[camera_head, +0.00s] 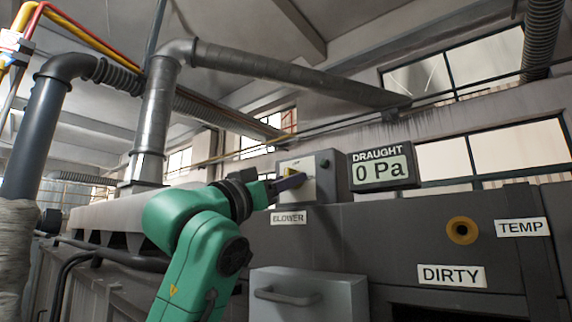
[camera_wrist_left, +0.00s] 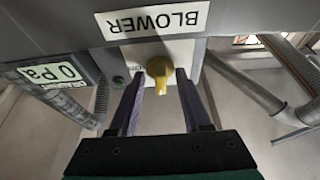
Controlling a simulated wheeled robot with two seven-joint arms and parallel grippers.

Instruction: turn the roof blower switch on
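The roof blower switch is a yellow knob (camera_wrist_left: 159,68) on a pale plate of the switch box (camera_head: 325,185), above the BLOWER label (camera_head: 289,218). In the upside-down left wrist view its narrow end points away from the label (camera_wrist_left: 153,21). My left gripper (camera_head: 291,182) is at the box front; in the left wrist view its two dark fingers (camera_wrist_left: 160,78) are apart, one on each side of the knob. Gaps show between knob and fingers, so the gripper is open and holds nothing. In the head view the fingers partly hide the knob. My right gripper is not in view.
A draught display (camera_head: 380,171) reading 0 Pa stands right of the box. A small green button (camera_head: 324,163) sits on the box side. Below are a grey drawer-like box with a handle (camera_head: 290,297) and a DIRTY label (camera_head: 451,275). Grey ducts (camera_head: 155,115) rise at the left.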

